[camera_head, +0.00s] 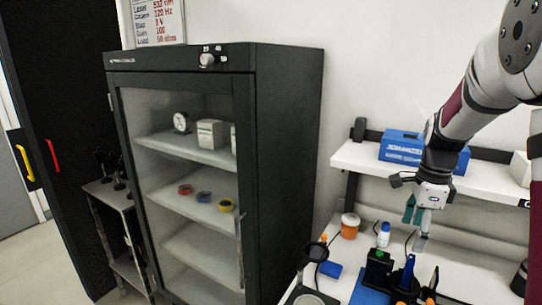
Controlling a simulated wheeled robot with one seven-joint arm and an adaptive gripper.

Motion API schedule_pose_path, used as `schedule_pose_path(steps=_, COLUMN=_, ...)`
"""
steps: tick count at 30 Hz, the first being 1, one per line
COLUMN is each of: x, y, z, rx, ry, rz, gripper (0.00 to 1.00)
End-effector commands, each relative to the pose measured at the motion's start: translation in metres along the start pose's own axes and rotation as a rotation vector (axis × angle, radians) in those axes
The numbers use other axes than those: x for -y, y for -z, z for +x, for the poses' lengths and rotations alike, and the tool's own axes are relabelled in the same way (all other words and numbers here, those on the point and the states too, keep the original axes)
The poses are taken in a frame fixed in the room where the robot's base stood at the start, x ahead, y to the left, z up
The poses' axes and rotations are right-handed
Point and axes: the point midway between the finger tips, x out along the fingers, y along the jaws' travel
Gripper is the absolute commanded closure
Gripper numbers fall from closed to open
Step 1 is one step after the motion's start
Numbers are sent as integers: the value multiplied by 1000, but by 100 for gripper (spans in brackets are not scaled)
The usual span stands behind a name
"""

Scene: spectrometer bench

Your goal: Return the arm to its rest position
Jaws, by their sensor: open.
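My gripper (414,212) hangs from my grey and maroon arm on the right side of the head view. It points down over the white bench (345,286), in front of the shelf. Its fingers are small here, with teal parts, and they are open. I see nothing held between them. A small pale, clear-looking piece (420,242) shows just below the fingers; I cannot tell whether it touches them.
A white bottle with a blue cap (383,235), an orange jar (350,226) and dark holders with blue parts (378,268) stand below my gripper. A blue box (402,147) sits on the wall shelf (358,158). A black glass-door cabinet (288,160) stands left.

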Motion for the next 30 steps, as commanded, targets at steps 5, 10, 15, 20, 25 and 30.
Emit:
schedule_pose_path(steps=5, x=-49, y=-30, z=-52, rx=35, ry=82, rz=-360, gripper=27)
schedule_pose_path(steps=10, x=-102, y=-52, z=-87, rx=31, ry=165, rz=-726, gripper=27)
schedule_pose_path(steps=15, x=-157, y=-65, z=-110, rx=-11, ry=250, rz=-1092, gripper=27)
schedule_pose_path(steps=20, x=-209, y=-71, z=-120, rx=-87, ry=325, rz=-1433, gripper=27)
schedule_pose_path(steps=25, x=-253, y=-71, z=-119, rx=-190, ry=381, rz=-1739, gripper=27)
schedule_pose_path(steps=30, x=-276, y=-68, z=-115, rx=-266, ry=403, rz=-1915, gripper=27)
